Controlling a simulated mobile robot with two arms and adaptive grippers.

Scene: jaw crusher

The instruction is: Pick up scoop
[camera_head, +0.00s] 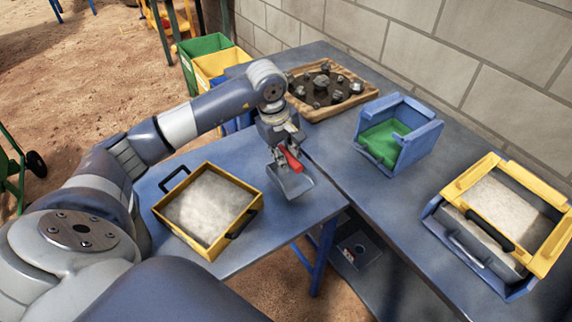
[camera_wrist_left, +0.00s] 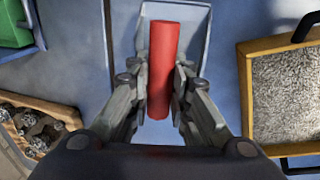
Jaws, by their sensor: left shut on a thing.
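The scoop has a red handle (camera_head: 291,158) and a grey metal pan (camera_head: 294,184). My left gripper (camera_head: 283,153) is shut on the red handle, above the blue table. In the left wrist view the handle (camera_wrist_left: 163,65) lies between the two fingers of the gripper (camera_wrist_left: 160,98). The pan (camera_wrist_left: 198,35) shows beyond and around the handle there. In the head view the pan hangs below the fingers near the table's corner; whether it touches the tabletop I cannot tell. My right gripper is not in view.
A yellow sieve tray (camera_head: 250,220) of pale grit stands left of the scoop. A wooden tray (camera_head: 345,108) of dark rocks lies behind. A blue bin (camera_head: 430,135) with green inside and a blue-and-yellow crusher box (camera_head: 545,245) stand right. A wall closes the back.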

